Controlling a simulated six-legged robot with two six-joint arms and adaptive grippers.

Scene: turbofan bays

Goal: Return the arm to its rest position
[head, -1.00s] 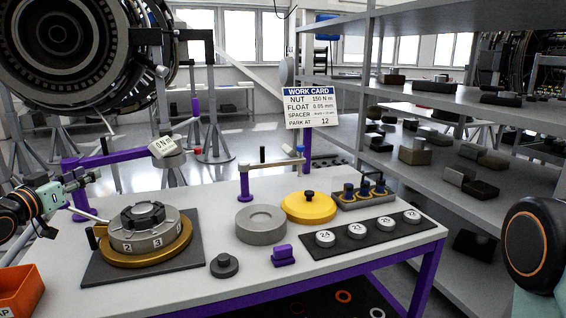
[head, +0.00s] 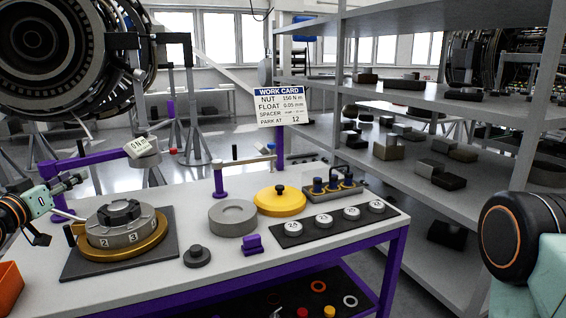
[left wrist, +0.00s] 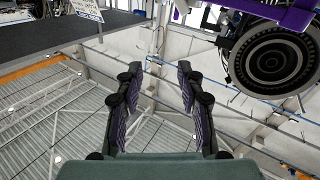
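My left gripper (head: 68,184) is at the left edge of the head view, at the end of my teal and black arm, near the round fixture on the bench. In the left wrist view its two dark fingers (left wrist: 158,75) stand apart with nothing between them, so it is open and empty. My right arm (head: 512,238) shows as a black joint with an orange ring at the right edge; its gripper is out of view.
The bench (head: 150,285) holds a ring fixture (head: 122,225), a grey disc (head: 232,217), a yellow lid (head: 280,202) and a dark strip of numbered pucks (head: 335,228). A work card (head: 281,105) stands behind. Shelves (head: 440,190) rise at right; a large engine (head: 65,50) is upper left.

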